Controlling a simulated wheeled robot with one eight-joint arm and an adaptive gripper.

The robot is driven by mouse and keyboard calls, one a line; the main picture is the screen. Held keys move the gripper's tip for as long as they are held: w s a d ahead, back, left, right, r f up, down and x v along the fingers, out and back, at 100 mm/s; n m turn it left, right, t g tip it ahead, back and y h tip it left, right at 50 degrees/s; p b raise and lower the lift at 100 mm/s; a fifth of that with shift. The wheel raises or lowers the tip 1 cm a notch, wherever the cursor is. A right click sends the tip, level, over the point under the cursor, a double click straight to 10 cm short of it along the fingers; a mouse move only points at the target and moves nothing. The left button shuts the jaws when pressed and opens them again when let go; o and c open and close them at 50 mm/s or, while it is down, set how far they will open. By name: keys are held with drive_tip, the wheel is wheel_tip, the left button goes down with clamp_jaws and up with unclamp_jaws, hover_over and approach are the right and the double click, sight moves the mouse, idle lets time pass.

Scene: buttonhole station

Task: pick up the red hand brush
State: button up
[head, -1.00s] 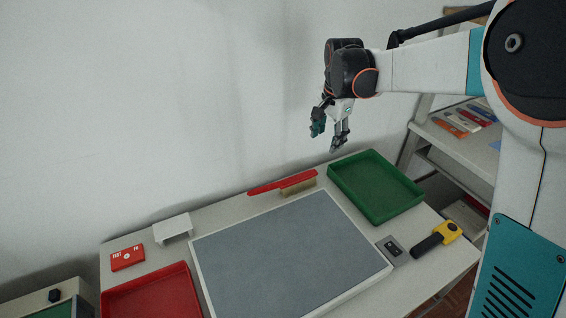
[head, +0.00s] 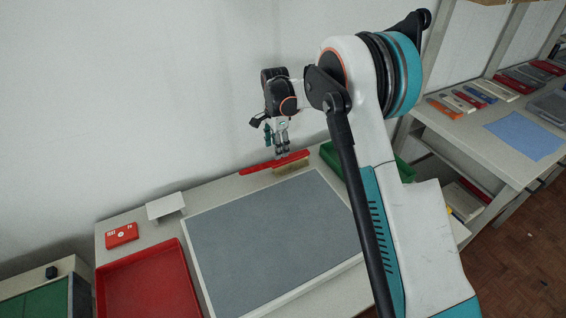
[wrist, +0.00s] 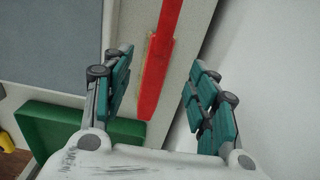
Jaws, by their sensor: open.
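The red hand brush (head: 274,164) lies at the back edge of the table near the wall, with its tan bristles (head: 291,168) facing the front. In the wrist view the brush (wrist: 158,72) runs from the top edge down between my fingers, a little left of the middle of the gap. My gripper (head: 279,150) is open and points down just above the brush in the head view. In the wrist view both teal-padded fingers of my gripper (wrist: 158,92) stand apart with nothing between them touching.
A grey mat (head: 270,240) fills the table's middle. A green tray (head: 333,157), partly hidden by my arm, stands right of the brush. A red tray (head: 150,285), a white stand (head: 165,206) and a red box (head: 121,235) are at left. The wall is close behind.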

sight(279, 161)
wheel_tip(279, 161, down, 3)
drive_tip(key=shift+w+d+f+b, duration=0.15)
drive_tip(key=shift+f+b, duration=0.45)
drive_tip(key=shift+f, duration=0.75)
drive_tip(key=shift+d+f+b, duration=0.2)
drive_tip(key=shift+f+b, duration=0.4)
drive_tip(key=shift+f, duration=0.75)
drive_tip(key=shift+r, duration=0.1)
clamp_jaws()
